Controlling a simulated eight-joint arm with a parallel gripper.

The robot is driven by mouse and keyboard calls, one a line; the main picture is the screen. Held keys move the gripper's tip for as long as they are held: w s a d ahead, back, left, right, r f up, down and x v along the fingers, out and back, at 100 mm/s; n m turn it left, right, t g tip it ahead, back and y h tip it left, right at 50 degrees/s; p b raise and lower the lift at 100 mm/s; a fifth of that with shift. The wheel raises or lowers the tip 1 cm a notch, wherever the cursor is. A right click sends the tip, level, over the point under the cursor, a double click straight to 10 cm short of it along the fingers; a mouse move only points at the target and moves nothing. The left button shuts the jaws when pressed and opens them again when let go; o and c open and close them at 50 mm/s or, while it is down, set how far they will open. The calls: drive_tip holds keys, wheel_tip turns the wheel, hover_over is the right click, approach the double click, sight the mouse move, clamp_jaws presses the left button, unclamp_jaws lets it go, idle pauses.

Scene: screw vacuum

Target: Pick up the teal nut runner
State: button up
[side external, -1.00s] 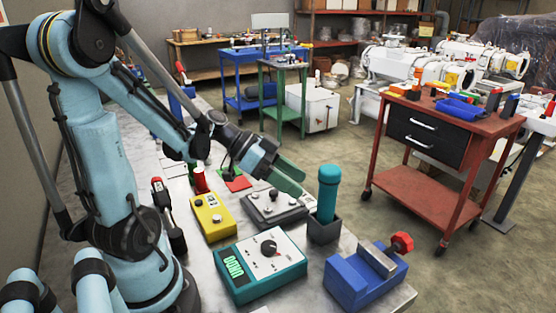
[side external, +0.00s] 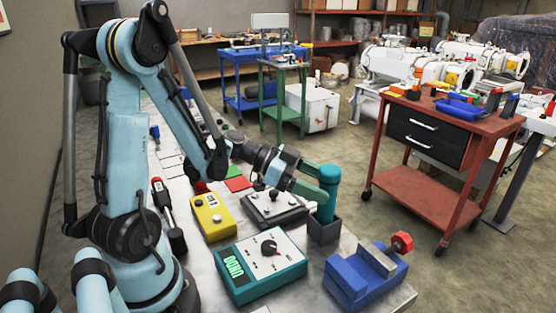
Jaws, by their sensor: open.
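The teal nut runner (side external: 329,190) stands upright in a dark square holder (side external: 324,230) near the right edge of the workbench. My gripper (side external: 322,192) is level with its upper body. The greenish fingers reach it from the left, one above and one lower in the picture. They appear to be on either side of the nut runner or right against it. The jaws are open, and I cannot tell whether they touch it. The nut runner's lower end is hidden inside the holder.
A teal box with a dial and display (side external: 261,264) and a blue vise with a red knob (side external: 364,275) stand in front. A yellow box (side external: 212,216) and a grey control box (side external: 268,208) are left of the holder. A red cart (side external: 430,180) stands beyond the bench.

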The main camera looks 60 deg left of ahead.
sight(333, 214)
drive_tip(key=x, duration=0.4)
drive_tip(key=shift+w, duration=0.25)
